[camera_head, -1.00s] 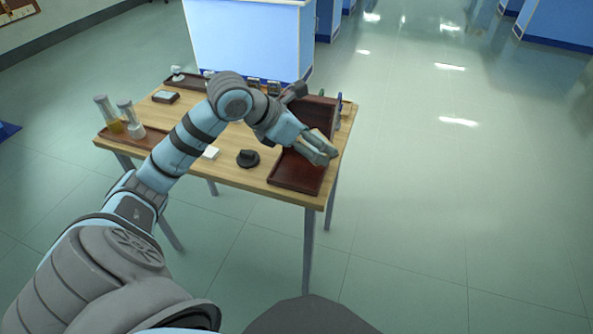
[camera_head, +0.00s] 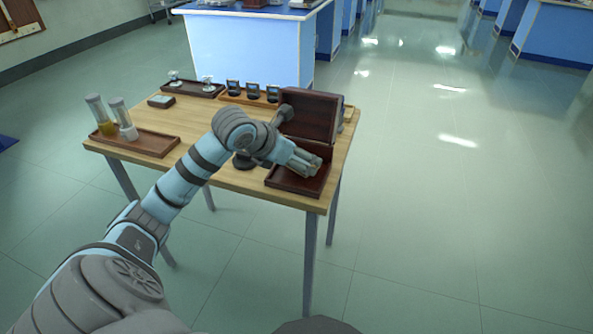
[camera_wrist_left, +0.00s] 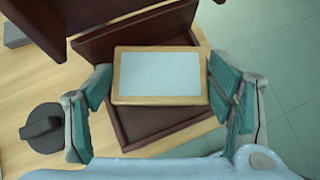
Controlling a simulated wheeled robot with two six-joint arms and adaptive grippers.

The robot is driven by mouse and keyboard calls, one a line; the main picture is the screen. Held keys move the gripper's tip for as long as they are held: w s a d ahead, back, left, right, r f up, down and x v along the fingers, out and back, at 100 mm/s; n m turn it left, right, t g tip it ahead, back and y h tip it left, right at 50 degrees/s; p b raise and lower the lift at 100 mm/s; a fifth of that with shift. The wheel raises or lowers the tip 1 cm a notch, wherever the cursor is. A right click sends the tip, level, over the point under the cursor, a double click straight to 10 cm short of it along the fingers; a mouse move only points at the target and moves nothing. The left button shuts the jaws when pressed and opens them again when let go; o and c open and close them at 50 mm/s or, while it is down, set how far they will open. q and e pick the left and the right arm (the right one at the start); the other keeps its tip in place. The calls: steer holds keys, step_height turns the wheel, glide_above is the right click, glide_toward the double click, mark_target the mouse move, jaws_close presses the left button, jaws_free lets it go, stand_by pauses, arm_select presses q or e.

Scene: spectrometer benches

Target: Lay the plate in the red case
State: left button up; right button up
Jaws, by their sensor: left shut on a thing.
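The red case (camera_head: 308,112) stands open at the right end of the wooden table, its lid raised at the back; in the wrist view its dark red floor (camera_wrist_left: 150,132) shows below the plate. The plate (camera_wrist_left: 160,74) is a pale blue rectangle with a wooden rim. My left gripper (camera_wrist_left: 160,88) is shut on its two side edges. The plate lies over the case's open base; the gap between them cannot be judged. In the head view my left gripper (camera_head: 308,165) is over the case base and hides the plate. My right gripper is not in view.
A black round object (camera_wrist_left: 46,128) stands just left of the case. A tray (camera_head: 160,148) with two glass cylinders is at the table's left. A dark tray (camera_head: 190,88) and a rack with three dark devices (camera_head: 252,92) line the back. Floor right of the table is clear.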

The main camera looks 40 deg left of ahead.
arm_select(q)
step_height(320, 180, down, 3)
steer(key=shift+f+b, duration=0.15)
steer(key=shift+b, duration=0.2)
steer(key=o, duration=1.3)
